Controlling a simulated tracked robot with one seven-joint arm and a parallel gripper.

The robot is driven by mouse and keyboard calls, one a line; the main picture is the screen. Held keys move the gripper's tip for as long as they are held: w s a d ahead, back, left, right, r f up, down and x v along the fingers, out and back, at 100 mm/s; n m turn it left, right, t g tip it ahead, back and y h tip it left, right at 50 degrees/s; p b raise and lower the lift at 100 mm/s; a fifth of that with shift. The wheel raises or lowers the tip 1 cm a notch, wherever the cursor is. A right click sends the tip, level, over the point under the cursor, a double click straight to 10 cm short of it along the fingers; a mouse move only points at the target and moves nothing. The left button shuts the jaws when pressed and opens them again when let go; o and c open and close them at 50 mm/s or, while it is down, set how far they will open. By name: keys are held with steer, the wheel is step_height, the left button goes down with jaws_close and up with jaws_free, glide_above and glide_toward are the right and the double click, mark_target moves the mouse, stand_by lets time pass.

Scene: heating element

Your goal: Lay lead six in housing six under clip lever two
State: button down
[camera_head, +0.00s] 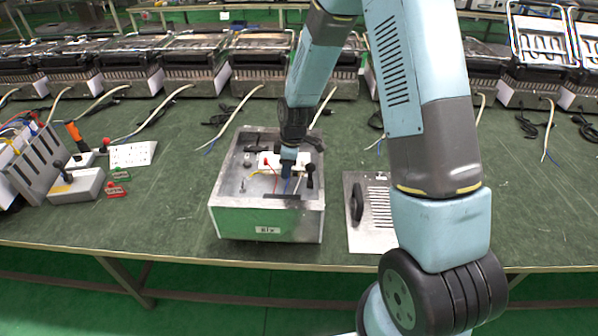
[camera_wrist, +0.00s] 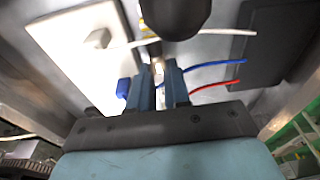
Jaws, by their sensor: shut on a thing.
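The housing (camera_head: 232,222) is an open metal box with a green front and a small label, at the middle of the bench in the head view. My gripper (camera_head: 287,168) points down inside it. In the wrist view my gripper (camera_wrist: 160,75) has its blue fingers shut on a lead, mostly hidden between the fingertips. White (camera_wrist: 225,32), blue (camera_wrist: 215,64) and red (camera_wrist: 218,82) leads run to the right of the fingers. The black knob of a clip lever (camera_wrist: 175,15) is just beyond the fingertips. A black-knobbed lever also shows in the head view (camera_head: 309,172).
A slotted metal plate with a black handle (camera_head: 370,215) lies right of the housing. A grey block with a lever (camera_head: 76,186) and red tags (camera_head: 117,191) are at left. Several grills with cables line the back. The bench front left of the housing is clear.

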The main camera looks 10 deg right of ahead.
mark_target(295, 174)
steer(key=d, duration=0.2)
steer(key=shift+s+d, duration=0.3)
steer(key=shift+d, duration=0.1)
steer(key=shift+f, duration=0.55)
steer(key=c, duration=1.1)
jaws_free()
steer(key=shift+f, duration=0.1)
